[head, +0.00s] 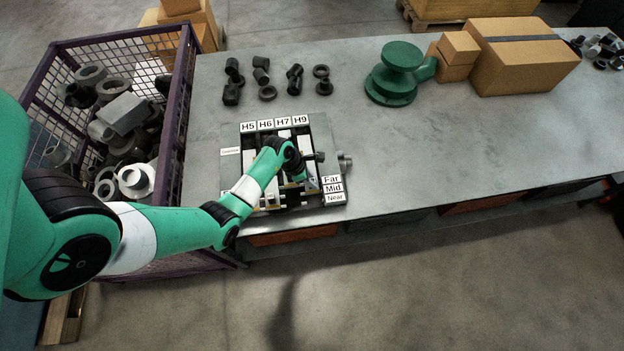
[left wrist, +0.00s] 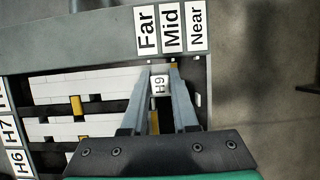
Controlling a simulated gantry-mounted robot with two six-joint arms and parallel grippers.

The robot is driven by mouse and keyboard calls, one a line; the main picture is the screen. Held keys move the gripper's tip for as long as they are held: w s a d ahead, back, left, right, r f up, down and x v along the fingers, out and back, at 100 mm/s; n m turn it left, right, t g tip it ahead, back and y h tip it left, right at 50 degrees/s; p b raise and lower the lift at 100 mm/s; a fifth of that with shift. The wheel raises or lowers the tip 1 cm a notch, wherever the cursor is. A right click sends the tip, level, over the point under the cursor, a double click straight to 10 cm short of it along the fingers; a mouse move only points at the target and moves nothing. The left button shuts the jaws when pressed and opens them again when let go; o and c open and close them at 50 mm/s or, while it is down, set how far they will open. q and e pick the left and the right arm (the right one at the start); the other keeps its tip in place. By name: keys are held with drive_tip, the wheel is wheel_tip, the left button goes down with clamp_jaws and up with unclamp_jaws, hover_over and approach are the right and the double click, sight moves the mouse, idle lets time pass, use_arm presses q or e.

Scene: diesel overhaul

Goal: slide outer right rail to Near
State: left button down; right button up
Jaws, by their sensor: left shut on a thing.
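The fixture (head: 230,160) lies on the bench with column labels H5, H6, H7 and H9 along its back edge. The Far, Mid and Near labels (head: 333,188) are at its front right, and they also show in the left wrist view (left wrist: 171,27). The outer right rail, H9, has a small white tab (left wrist: 159,85) between my fingers, roughly level with the Far and Mid labels. My left gripper (left wrist: 162,68) is shut on this tab; its fingers hide part of the rail. In the head view my left wrist covers much of the fixture. My right gripper is not in view.
A purple mesh crate (head: 175,110) of metal parts stands left of the bench. Several dark fittings (head: 267,92) lie behind the fixture. A green pump-like casting (head: 392,90) and cardboard boxes (head: 520,60) stand further right. The bench right of the fixture is clear.

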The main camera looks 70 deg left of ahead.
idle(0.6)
use_arm(q)
drive_tip(key=shift+d+r, duration=0.1)
drive_tip(key=d+p, duration=0.3)
drive_tip(key=shift+s+d+r, duration=0.1)
drive_tip(key=shift+s+d, duration=0.15)
drive_tip(key=shift+s, duration=0.15)
drive_tip(key=shift+w, duration=0.1)
drive_tip(key=c, duration=0.7)
unclamp_jaws()
drive_tip(key=shift+d+f, duration=0.15)
drive_tip(key=shift+f, duration=0.05)
